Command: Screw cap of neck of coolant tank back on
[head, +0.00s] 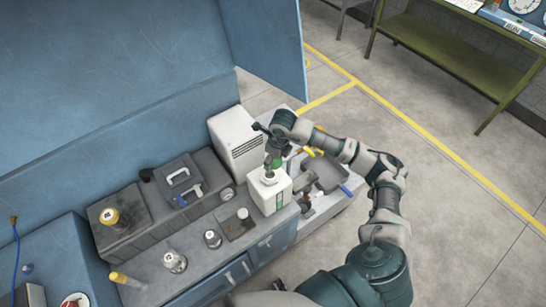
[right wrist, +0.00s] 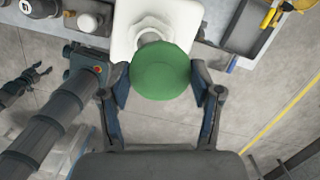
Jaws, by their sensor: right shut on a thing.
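The white coolant tank (head: 268,193) stands upright on the bench end, and its top also shows in the right wrist view (right wrist: 122,40). My right gripper (head: 273,158) is over the tank top. In the right wrist view this gripper (right wrist: 160,84) is shut on the green cap (right wrist: 160,70), one finger on each side. The cap covers part of the white neck (right wrist: 150,30), whose rim shows just beyond it. I cannot tell whether cap and neck touch. The cap shows only partly in the head view (head: 277,163).
Small jars (head: 212,238) and a yellow-capped container (head: 111,217) stand to the left. The floor (head: 420,190) at the right is clear.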

